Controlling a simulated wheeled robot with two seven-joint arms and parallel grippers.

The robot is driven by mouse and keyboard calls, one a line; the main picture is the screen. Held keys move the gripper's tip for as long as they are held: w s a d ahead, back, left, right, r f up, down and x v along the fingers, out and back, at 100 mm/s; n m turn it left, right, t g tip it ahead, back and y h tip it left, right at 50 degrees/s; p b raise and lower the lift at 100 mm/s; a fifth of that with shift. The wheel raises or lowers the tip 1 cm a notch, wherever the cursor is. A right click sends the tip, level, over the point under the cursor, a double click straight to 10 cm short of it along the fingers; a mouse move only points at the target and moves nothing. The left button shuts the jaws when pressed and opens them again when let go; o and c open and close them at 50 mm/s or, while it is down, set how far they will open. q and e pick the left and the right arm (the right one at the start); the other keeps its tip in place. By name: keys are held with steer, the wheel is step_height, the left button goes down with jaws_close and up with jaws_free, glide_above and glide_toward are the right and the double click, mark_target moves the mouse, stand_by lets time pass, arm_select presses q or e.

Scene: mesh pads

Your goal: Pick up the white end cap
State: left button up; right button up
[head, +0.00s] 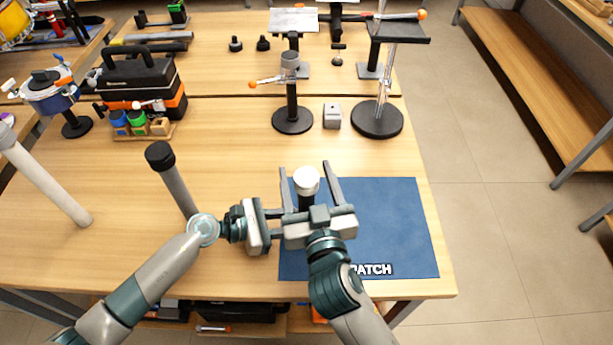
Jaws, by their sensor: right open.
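The white end cap (307,178) sits on top of a dark upright piece, near the left edge of the blue mat (395,225). My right gripper (305,167) is open, with one finger on each side of the cap. The picture does not show whether either finger touches it. My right gripper's body hides the lower part of the dark piece. My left gripper (276,224) is just left of the right one and points right. Its fingertips are partly hidden behind the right gripper, so its opening is unclear.
A grey post with a black top (160,155) stands left of my grippers, and a pale post (45,180) stands farther left. Behind the mat are a round-based stand (292,122), a small grey block (332,116) and a taller stand (378,120). The mat's right side is clear.

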mark_target(307, 176)
steer(key=c, duration=1.1)
steer(key=shift+r, duration=0.1)
step_height(307, 176, up, 10)
steer(key=shift+f, duration=0.1)
arm_select(q)
steer(key=o, duration=0.9)
steer(key=shift+a, duration=0.1)
steer(key=v, duration=1.2)
